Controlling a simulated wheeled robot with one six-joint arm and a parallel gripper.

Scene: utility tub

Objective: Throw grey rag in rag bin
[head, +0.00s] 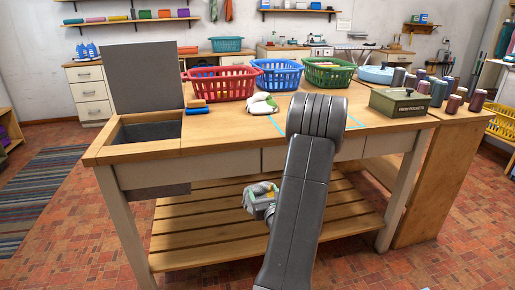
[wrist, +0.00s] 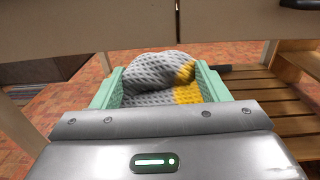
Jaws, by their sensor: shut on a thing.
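My gripper (wrist: 160,85) has mint-green fingers closed on the grey rag (wrist: 155,72), a bumpy grey cloth with a yellow patch. In the head view my gripper (head: 260,198) is low in front of the table, below the tabletop and before the slatted shelf. The rag (head: 264,187) shows as a small grey and yellow bundle there. A grey bin (head: 148,130) is sunk into the left end of the tabletop, with an upright grey lid (head: 143,78) behind it; it appears to be the rag bin. My gripper is to the right of it and lower. The bin's inside bottom is hidden.
The wooden table (head: 225,138) holds red (head: 221,84), blue (head: 277,74) and green (head: 328,72) baskets along its back. A whitish cloth (head: 262,104) and a blue brush (head: 197,107) lie near the bin. A green box (head: 398,102) stands at right.

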